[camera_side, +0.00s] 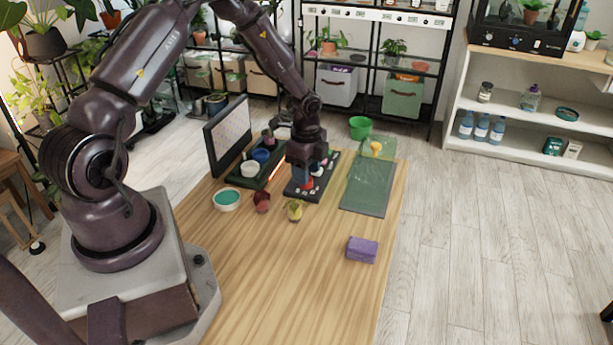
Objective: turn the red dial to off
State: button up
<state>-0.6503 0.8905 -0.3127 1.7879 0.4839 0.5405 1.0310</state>
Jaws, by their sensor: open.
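A dark control panel (328,176) with small pale labels and knobs lies on the far part of the wooden table. A small red part (308,184) shows on it just below my gripper and looks like the red dial. Its pointer and setting are too small to read. My gripper (306,173) is open and points down over the panel, at or just above the red part. I cannot tell whether the fingers touch it. My wrist hides the back left of the panel.
Left of the panel stand a dark tray (247,182) with cups and an upright screen (228,134). A teal-filled bowl (227,199), a dark red item (262,201) and a yellowish one (295,210) sit in front. A green mat (367,187) lies right. A purple block (362,249) is nearer.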

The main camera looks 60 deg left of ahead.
jog(key=shift+f, duration=1.1)
jog(key=c, duration=0.7)
jog(key=shift+o, duration=0.3)
